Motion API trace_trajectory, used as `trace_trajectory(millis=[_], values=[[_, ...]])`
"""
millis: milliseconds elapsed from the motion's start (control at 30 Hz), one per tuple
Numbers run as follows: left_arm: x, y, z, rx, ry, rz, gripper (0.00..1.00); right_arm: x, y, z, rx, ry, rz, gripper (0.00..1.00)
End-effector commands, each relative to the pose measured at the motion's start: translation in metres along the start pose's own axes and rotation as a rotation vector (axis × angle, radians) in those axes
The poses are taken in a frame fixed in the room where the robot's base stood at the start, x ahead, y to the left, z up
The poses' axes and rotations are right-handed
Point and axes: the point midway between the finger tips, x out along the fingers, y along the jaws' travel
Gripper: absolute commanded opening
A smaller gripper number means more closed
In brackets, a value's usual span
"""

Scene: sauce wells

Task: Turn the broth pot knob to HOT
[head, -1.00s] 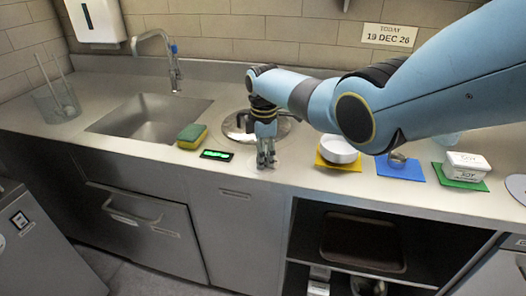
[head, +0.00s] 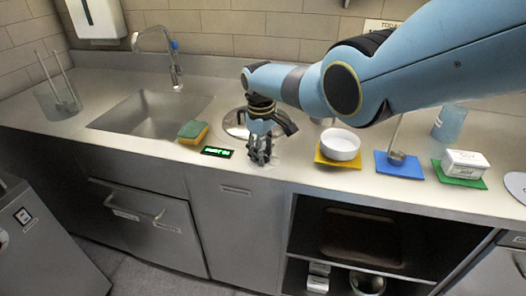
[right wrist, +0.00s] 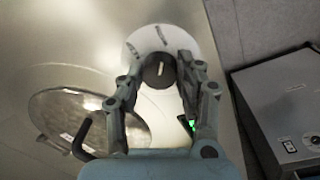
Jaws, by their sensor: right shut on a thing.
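My right gripper (head: 262,162) reaches down to the counter front, beside the broth pot's metal lid (head: 236,123). In the right wrist view its two fingers (right wrist: 163,66) are shut on the dark round knob (right wrist: 159,76), one on each side. The knob has a white pointer line, pointing nearly up in that picture. Behind it is a white dial disc (right wrist: 178,38) with dark marks too blurred to read. The lid with its dark handle also shows there (right wrist: 62,112). A small green-lit display (head: 217,151) lies left of the gripper; its text is unreadable. My left gripper is out of view.
A yellow-green sponge (head: 193,132) lies by the sink (head: 150,117). To the right are a white bowl (head: 340,145) on a yellow mat, a small metal cup with a handle (head: 397,157) on a blue mat, and a white tub (head: 466,162) on a green mat. My right arm crosses above these.

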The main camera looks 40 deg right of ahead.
Motion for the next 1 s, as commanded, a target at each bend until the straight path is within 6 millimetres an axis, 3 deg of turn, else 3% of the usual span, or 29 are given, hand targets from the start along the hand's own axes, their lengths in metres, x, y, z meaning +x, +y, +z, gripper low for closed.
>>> trace_trajectory(millis=[600, 1000], values=[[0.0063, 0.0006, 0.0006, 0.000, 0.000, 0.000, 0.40, -0.0009, 0.0018, -0.0018, 0.577, -0.027, 0.001, 0.03], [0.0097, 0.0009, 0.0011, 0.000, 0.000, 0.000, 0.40, -0.0012, 0.0022, -0.0022, 0.850, -0.041, 0.000, 0.03]])
